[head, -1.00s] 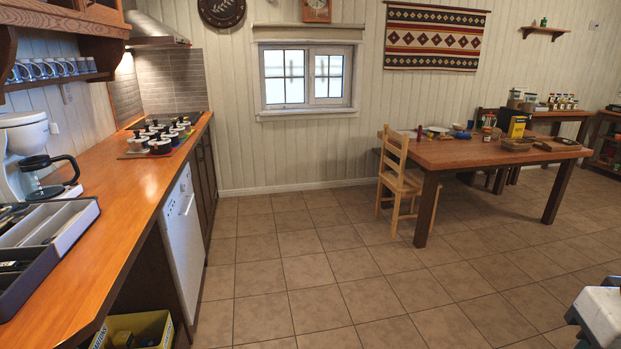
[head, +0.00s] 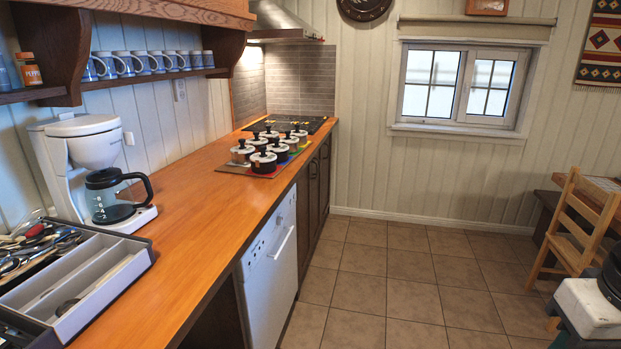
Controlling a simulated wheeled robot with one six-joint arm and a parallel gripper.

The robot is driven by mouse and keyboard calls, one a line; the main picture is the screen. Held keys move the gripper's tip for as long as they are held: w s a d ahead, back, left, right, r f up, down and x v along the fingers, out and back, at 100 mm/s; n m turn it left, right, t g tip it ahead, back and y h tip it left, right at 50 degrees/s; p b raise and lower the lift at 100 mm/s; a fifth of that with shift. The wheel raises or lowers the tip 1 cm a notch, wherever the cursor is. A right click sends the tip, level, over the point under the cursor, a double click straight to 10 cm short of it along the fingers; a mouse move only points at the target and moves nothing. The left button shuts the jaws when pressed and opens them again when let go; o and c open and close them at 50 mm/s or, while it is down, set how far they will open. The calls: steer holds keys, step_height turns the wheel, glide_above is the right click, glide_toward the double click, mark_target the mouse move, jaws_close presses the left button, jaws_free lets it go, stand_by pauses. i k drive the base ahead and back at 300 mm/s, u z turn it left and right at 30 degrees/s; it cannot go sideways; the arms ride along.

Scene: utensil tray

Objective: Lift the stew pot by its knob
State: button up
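Several small lidded pots (head: 263,164) stand close together on coloured mats at the far part of the wooden counter. They have white and dark bodies, and their lids carry dark knobs. They look alike at this distance, and I cannot tell which one is the stew pot. The rear pots are partly hidden by the front ones. My gripper is not in view, so nothing shows it near the pots.
A coffee maker (head: 91,155) and a grey utensil tray (head: 112,284) stand on the near left of the counter (head: 190,210). Mugs (head: 122,64) line a shelf above. The counter between coffee maker and pots is clear. A wooden chair (head: 578,225) stands right; the tiled floor (head: 385,280) is open.

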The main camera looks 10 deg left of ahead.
mark_target(281, 150)
steer(key=u, duration=0.35)
steer(key=i, duration=1)
steer(key=u, duration=0.35)
